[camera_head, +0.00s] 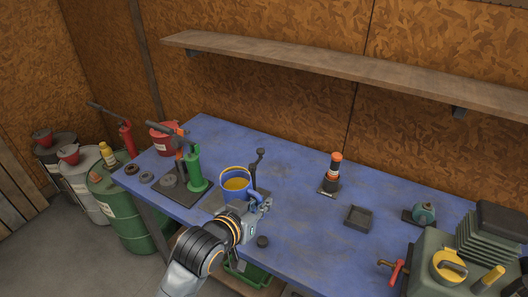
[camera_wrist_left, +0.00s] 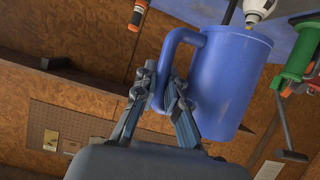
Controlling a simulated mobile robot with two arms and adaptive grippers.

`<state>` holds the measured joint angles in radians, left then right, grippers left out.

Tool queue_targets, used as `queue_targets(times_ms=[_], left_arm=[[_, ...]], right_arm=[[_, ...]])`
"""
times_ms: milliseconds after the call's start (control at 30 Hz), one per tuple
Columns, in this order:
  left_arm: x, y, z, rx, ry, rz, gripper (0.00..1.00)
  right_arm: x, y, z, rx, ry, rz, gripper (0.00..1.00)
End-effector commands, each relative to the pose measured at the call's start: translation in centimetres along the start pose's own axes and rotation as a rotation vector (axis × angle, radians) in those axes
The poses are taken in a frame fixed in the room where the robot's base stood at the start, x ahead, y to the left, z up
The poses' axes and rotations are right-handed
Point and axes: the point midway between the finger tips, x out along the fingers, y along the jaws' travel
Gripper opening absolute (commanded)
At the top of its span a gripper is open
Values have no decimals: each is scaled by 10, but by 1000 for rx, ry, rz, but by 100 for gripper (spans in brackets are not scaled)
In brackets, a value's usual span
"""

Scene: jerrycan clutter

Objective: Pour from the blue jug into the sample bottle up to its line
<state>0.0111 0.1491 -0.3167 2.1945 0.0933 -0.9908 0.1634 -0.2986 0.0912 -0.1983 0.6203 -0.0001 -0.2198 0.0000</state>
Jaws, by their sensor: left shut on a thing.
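The blue jug (camera_head: 225,192) is near the front middle of the bench, roughly upright, with yellow liquid visible in its open top. My left gripper (camera_head: 258,200) is shut on its handle, on the jug's right side. In the left wrist view, which is roughly upside down, the fingers (camera_wrist_left: 160,98) are around the handle and the jug's body (camera_wrist_left: 228,85) is beside them. A white piece with a yellow tip (camera_wrist_left: 258,10) shows partly beyond the jug there; I cannot tell if it is the sample bottle. No fill line is visible. My right gripper is out of view.
A dark lever (camera_head: 258,165) stands just behind the jug. A small dark disc (camera_head: 262,242) lies in front.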

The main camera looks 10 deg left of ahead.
Motion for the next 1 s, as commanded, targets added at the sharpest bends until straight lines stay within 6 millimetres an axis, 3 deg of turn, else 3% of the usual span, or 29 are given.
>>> queue_targets(times_ms=[33,100,333,800,1000], left_arm=[[6,4,-28,17,0,34,0],[17,8,-47,14,-11,80,0],[40,0,-87,-15,-29,154,0],[45,-4,-93,-28,-32,165,0],[42,-4,-95,-25,-32,157,0]], right_arm=[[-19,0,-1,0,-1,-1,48],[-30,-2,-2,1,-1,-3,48],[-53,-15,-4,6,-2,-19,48],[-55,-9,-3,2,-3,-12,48],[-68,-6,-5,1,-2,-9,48]])
